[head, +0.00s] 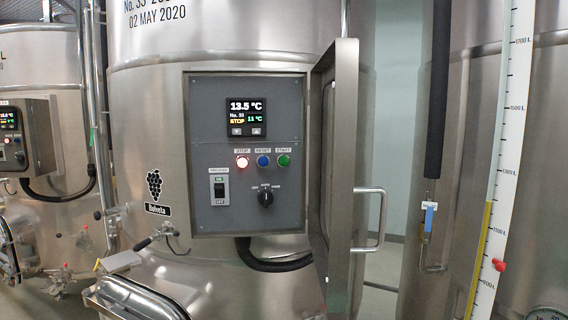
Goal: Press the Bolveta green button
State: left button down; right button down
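The green button (284,161) sits under a START label, at the right end of a row of three on the grey control panel (228,150). The panel is on a steel vat (145,110) with a grape logo and the name Bolveta (158,210), partly too small to read surely. The display (247,117) shows 13.5 °C, No. 33, STOP and 11 °C. Neither gripper is in view.
The panel's steel door (340,150) stands open on the right, with a handle (371,220) sticking out. A black switch (219,189) and a rotary knob (266,198) sit below the buttons. Another vat with its own panel (12,135) is at left; a level gauge (500,150) is at right.

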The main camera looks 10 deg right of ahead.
aim_at(283, 161)
jog(key=j+z, duration=0.15)
jog(key=z, duration=0.25)
jog(key=i+j+z, duration=0.1)
jog(key=z, duration=0.3)
jog(key=j+z, duration=0.45)
jog(key=j, duration=1.55)
